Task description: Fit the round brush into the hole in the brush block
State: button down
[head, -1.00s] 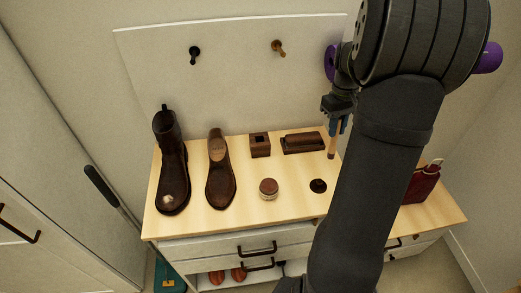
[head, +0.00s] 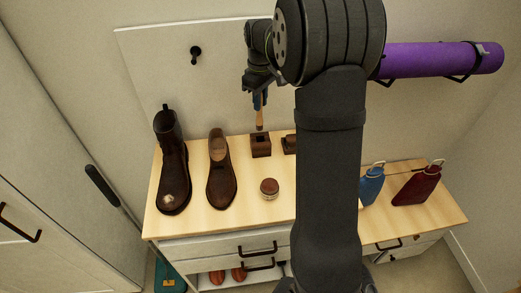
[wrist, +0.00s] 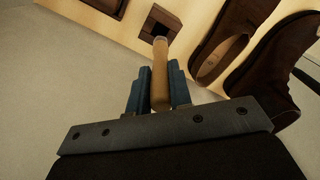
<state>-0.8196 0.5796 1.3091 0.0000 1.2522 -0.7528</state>
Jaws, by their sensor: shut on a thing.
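My gripper (head: 260,100) is shut on the round brush (head: 260,118), a light wooden stick pointing down. The brush also shows between the blue fingers in the wrist view (wrist: 160,75). The brush block (head: 261,147) is a dark brown cube with a square hole in its top, on the wooden cabinet top. In the head view the brush's lower end is just above the block. In the wrist view the brush tip overlaps the near edge of the block (wrist: 150,24); I cannot tell whether they touch. Part of the hole shows dark beyond the tip.
A boot (head: 172,170) and a brown shoe (head: 220,175) stand left of the block. A round tin (head: 269,188) lies in front, and a brown brush (head: 290,144) lies partly hidden behind my arm. Blue (head: 371,187) and red (head: 418,184) bottles are at the right.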

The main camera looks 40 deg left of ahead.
aim_at(260, 120)
jog(key=shift+f, duration=0.1)
notch_tip(260, 120, down, 9)
jog(key=shift+f, duration=0.2)
dwell(0.4)
jog(key=c, duration=1.3)
grip_release()
jog(key=shift+f, duration=0.15)
notch_tip(260, 120, up, 12)
jog(key=shift+s+d, duration=0.1)
jog(key=shift+d, duration=0.05)
